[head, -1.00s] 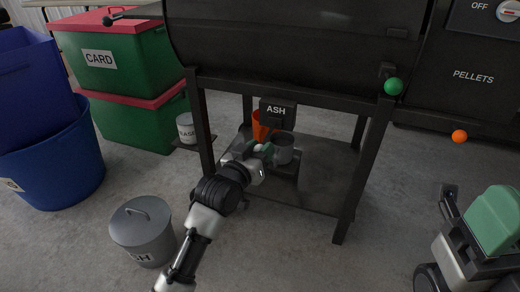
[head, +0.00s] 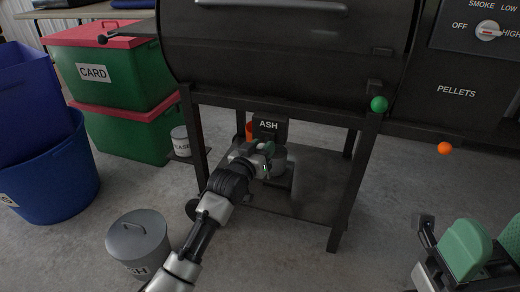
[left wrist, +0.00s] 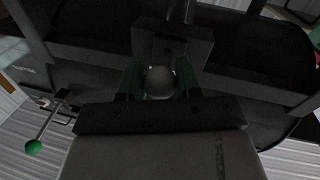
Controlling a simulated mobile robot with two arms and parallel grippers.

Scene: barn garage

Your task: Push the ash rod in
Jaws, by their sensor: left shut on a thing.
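The ash rod's round grey knob (left wrist: 160,82) shows in the left wrist view, between the two green finger pads of my left gripper (left wrist: 160,88). The gripper is shut on it. The rod's shaft is hidden behind the knob. In the head view my left gripper (head: 266,155) is under the smoker, just below the black box labelled ASH (head: 268,127), and covers the rod there. A grey metal cup (head: 280,162) stands behind the gripper, partly hidden. My right gripper (head: 490,243) is at the lower right, its green pads apart, with nothing seen between them.
The smoker's legs and frame (head: 349,185) surround the left gripper, with a lower shelf (head: 310,190) beneath. A lidded grey bin (head: 138,242) stands on the floor left of my arm. An orange object (head: 249,131) is mostly hidden beside the ASH box. Open floor lies at front right.

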